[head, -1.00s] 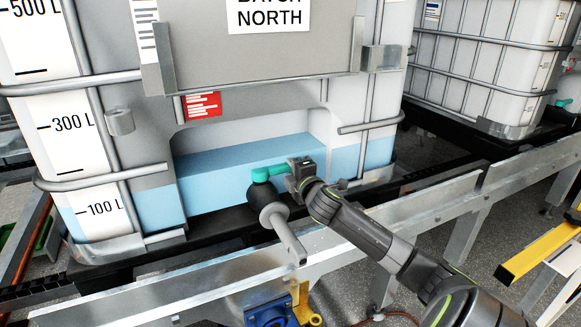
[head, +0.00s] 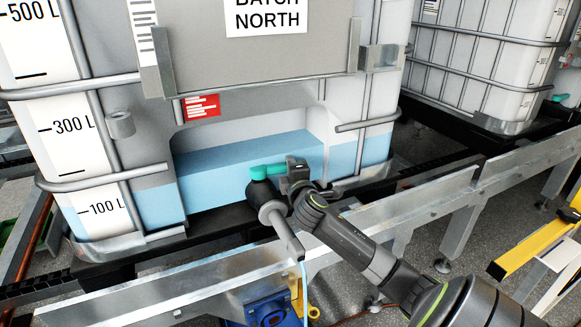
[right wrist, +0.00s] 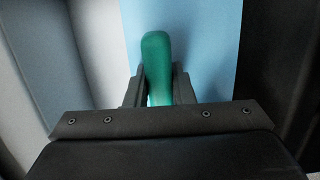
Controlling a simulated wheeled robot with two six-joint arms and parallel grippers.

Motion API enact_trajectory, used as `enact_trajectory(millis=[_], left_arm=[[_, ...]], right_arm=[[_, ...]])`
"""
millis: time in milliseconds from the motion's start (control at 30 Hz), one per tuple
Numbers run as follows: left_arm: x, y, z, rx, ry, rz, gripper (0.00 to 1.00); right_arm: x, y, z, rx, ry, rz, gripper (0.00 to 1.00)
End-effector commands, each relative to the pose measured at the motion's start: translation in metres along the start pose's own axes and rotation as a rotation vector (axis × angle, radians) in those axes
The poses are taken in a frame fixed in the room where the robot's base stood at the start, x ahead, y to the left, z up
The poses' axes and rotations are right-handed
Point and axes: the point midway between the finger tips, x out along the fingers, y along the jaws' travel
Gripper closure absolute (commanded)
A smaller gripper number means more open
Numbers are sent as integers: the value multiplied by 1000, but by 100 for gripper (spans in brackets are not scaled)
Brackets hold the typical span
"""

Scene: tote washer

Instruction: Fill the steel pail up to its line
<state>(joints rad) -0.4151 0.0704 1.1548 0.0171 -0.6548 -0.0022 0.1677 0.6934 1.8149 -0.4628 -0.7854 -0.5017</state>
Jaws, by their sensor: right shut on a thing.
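My right gripper (head: 288,176) is shut on the teal valve handle (head: 268,171) at the foot of the large tank (head: 250,110). The handle (right wrist: 156,62) stands between its fingers in the right wrist view. Below the handle is the black valve body (head: 262,193) with a grey spout (head: 280,232) slanting down toward me. A thin pale-blue stream (head: 304,288) falls from the spout's end to the bottom edge of the head view. The steel pail is not in view, so its line and level cannot be seen. My left gripper is not in view.
The tank holds blue liquid (head: 215,180), its surface between the 100 L and 300 L marks. A galvanized rail (head: 400,213) runs in front. A blue device (head: 268,312) is below the spout. A yellow-edged step (head: 530,245) stands at right.

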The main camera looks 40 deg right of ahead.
Motion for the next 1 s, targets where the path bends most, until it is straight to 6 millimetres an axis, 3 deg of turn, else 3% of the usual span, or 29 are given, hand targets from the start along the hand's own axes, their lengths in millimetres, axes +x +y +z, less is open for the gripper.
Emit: enact_trajectory(millis=[33, 167, 567, 767, 1000], left_arm=[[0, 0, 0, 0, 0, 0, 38], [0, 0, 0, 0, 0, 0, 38], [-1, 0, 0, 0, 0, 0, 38], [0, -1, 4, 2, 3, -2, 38], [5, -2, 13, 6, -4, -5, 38]], right_arm=[[0, -1, 0, 1, 1, -3, 74], [0, -1, 0, 1, 1, -2, 57], [-5, -1, 0, 0, 1, -1, 56], [-33, -1, 0, 1, 3, -2, 56], [-80, -1, 0, 2, 3, -3, 56]])
